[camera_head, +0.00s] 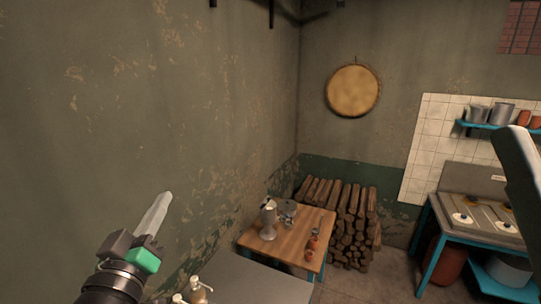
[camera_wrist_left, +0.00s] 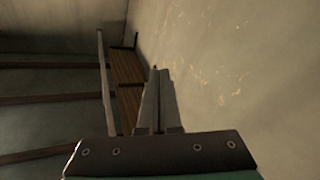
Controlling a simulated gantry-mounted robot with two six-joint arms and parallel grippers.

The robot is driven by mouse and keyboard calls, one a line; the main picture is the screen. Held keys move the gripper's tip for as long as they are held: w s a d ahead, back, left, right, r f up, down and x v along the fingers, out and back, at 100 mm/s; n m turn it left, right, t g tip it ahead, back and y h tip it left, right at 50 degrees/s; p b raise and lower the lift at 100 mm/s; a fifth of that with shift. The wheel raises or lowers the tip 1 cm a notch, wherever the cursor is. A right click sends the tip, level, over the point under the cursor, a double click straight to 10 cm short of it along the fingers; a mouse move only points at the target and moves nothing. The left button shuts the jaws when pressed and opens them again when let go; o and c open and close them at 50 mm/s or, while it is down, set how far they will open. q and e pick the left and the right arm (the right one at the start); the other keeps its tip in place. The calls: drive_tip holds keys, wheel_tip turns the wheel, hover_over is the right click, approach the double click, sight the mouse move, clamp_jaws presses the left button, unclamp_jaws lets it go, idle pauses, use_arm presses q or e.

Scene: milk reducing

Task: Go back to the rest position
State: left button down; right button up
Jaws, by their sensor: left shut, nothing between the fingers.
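My left gripper (camera_head: 166,197) rises from the lower left in the head view, its pale fingers pointing up and slightly right. The fingers are shut with nothing between them, in front of the bare left wall. The left wrist view shows the same fingers (camera_wrist_left: 157,70) closed together, near a plain wall. A pale grey-green part at the right edge of the head view looks like part of my right arm; its gripper is not seen.
A wooden table (camera_head: 283,237) with metal vessels stands in the corner beside stacked firewood (camera_head: 352,217). A grey surface (camera_head: 252,279) with a pale bottle (camera_head: 197,291) lies below. A stove (camera_head: 475,214) stands at right. Wooden shelving (camera_wrist_left: 127,75) shows in the wrist view.

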use_arm(q)
drive_tip(key=s+d+r+m+t+h, duration=0.2)
drive_tip(key=s+r+m+t, duration=0.3)
drive_tip(key=s+r, duration=1.2)
drive_tip(key=s+t, duration=0.2)
drive_tip(key=shift+s+m, duration=0.3)
drive_tip(key=shift+s, duration=0.1)
